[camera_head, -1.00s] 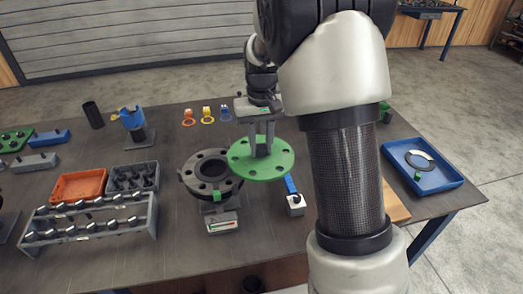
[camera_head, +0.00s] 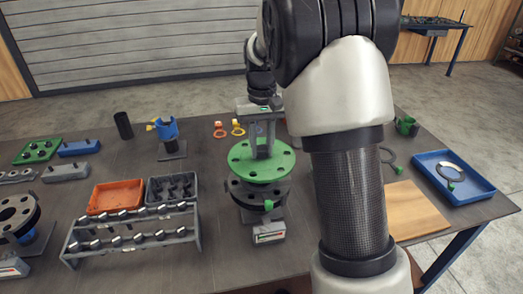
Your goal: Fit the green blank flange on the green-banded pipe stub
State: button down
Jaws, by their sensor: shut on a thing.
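The green blank flange (camera_head: 248,169) is a flat round disc with bolt holes around its rim. My gripper (camera_head: 263,154) is shut on the raised middle of the disc, from above. The disc is level and lies over the dark flange of the green-banded pipe stub (camera_head: 246,196). It covers most of the stub's top face, and I cannot tell whether they touch or a small gap is left. A green mark (camera_head: 268,205) shows on the stub's near side. The alignment of the bolt holes is hidden.
A bolt rack (camera_head: 135,236), an orange tray (camera_head: 115,197) and a dark bin (camera_head: 172,188) stand to the left. Another flanged pipe (camera_head: 14,214) is at the far left. A blue tray (camera_head: 453,173) and a wooden board (camera_head: 417,211) lie to the right of my arm.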

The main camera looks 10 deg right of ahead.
aim_at(259, 160)
jog(key=shift+w+a, duration=0.15)
jog(key=shift+a, duration=0.2)
jog(key=shift+f+b, duration=2.15)
jog(key=shift+f, duration=0.25)
jog(key=shift+r+p, duration=0.15)
jog(key=shift+p, duration=0.15)
jog(key=shift+f+b, duration=0.35)
jog(key=shift+f, duration=0.35)
jog(key=shift+f, duration=0.45)
jog(key=c, duration=1.4)
grip_release()
